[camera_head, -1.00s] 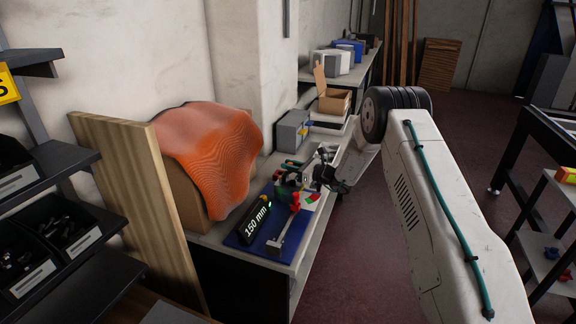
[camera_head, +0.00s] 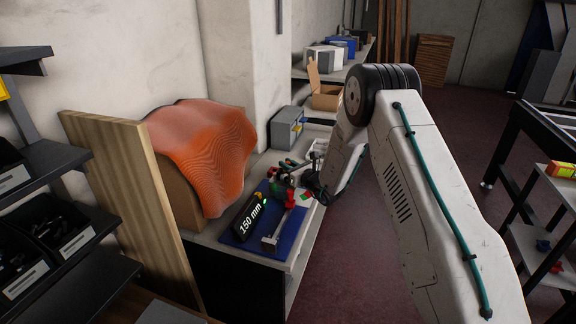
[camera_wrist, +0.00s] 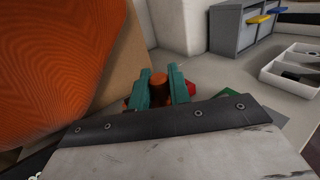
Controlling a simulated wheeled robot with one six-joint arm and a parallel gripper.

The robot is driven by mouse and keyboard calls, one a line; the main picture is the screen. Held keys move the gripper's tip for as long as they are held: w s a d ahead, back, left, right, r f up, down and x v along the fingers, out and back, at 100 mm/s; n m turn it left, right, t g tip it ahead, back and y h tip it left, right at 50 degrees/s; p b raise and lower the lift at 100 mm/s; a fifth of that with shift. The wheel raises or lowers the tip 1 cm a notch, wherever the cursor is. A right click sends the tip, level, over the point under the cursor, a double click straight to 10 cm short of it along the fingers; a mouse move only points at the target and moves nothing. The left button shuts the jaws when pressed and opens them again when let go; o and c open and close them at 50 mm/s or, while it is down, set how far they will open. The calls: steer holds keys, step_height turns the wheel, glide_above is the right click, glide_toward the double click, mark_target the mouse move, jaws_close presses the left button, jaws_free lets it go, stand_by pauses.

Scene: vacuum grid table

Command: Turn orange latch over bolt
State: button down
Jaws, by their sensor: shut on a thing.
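My gripper (camera_wrist: 160,78) shows in the wrist view with its two teal fingers shut on an orange piece (camera_wrist: 158,92), which looks like the orange latch. More orange shows low at the left of the fingers, and a red part (camera_wrist: 191,89) sits just right of them. The front plate of my wrist hides what lies below. In the head view my gripper (camera_head: 289,168) is low over the far end of the blue mat (camera_head: 236,235). A red part (camera_head: 290,199) stands near it. I cannot make out the bolt or the latch's angle.
A black "150 mm" block (camera_head: 250,220) and a grey metal piece (camera_head: 272,241) lie on the mat. A box under an orange cloth (camera_head: 205,150) stands close on the left. A grey drawer unit (camera_head: 287,127) and a white tray (camera_wrist: 294,68) are behind.

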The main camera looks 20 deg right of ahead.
steer(key=shift+r, duration=0.1)
steer(key=c, duration=1.4)
jaws_free()
steer(key=shift+o, duration=0.2)
steer(key=v, duration=0.7)
steer(key=shift+s+d, duration=0.25)
steer(key=shift+s, duration=0.1)
